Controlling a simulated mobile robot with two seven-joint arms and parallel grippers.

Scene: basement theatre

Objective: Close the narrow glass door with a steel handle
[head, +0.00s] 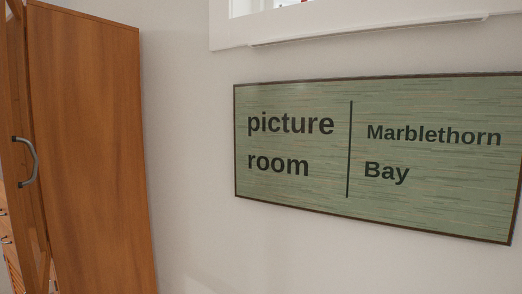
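At the left edge of the head view is a tall orange-brown wooden cabinet (88,140), with its broad side panel facing me. A narrow wood-framed door (33,205) shows at a steep angle on its left, cut off by the picture edge. A curved grey steel handle (35,165) is on it. I cannot clearly make out the glass or tell how far the door stands open. Neither of my grippers is in view.
A green sign (300,185) reading "picture room" and "Marblethorn Bay" hangs on the pale wall (195,200). A white window frame (370,32) is above it. Wooden drawer fronts (13,262) show at the lower left. The floor is out of view.

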